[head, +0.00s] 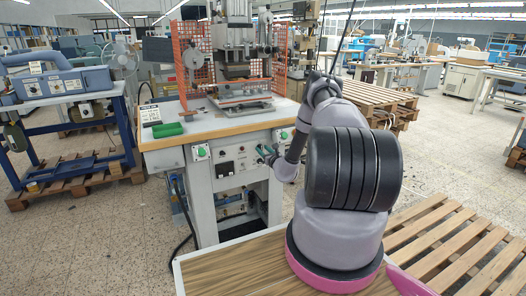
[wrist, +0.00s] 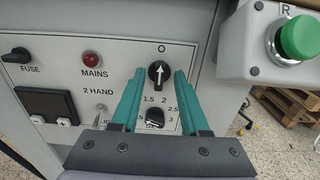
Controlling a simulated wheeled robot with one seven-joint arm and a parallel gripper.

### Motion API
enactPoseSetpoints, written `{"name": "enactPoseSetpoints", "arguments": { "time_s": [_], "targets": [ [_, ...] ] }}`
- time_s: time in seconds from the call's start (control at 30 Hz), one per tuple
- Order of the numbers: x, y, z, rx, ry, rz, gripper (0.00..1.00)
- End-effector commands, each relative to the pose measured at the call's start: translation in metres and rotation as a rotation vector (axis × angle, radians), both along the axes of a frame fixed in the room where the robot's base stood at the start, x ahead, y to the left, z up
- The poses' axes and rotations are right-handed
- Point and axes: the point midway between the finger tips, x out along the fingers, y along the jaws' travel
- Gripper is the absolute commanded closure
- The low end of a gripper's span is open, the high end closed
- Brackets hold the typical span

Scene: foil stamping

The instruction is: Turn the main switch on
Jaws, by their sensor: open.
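The main switch (wrist: 159,72) is a black rotary knob with a white arrow, on the machine's pale control panel (wrist: 125,58). Its arrow points up at the "O" mark. My gripper (wrist: 160,76) has two teal fingers, open, with the tips to the left and right of the knob in the wrist view. I cannot tell whether they touch it. In the head view my gripper (head: 266,153) is at the right part of the machine's front panel (head: 234,168), and the switch is too small and covered to make out.
A red MAINS lamp (wrist: 92,57) and a FUSE knob (wrist: 16,55) are left of the switch. A second dial (wrist: 155,117) sits below it, between the fingers. A toggle (wrist: 100,113) is at lower left. A green button box (wrist: 297,40) juts out at right.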

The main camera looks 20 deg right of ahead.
Motion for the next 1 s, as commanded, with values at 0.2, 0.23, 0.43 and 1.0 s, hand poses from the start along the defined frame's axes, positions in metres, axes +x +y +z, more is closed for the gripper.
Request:
{"name": "enactPoseSetpoints", "arguments": {
  "time_s": [0.2,0.23,0.43,1.0],
  "targets": [
    [0.0022,0.0004,0.0,0.001,0.0,0.0,0.55],
    [0.0022,0.0005,0.0,0.001,0.0,0.0,0.55],
    [0.002,0.0004,0.0001,0.001,0.0,0.001,1.0],
    [0.0018,-0.0002,-0.0001,0.132,0.004,0.001,1.0]
  ]
}}
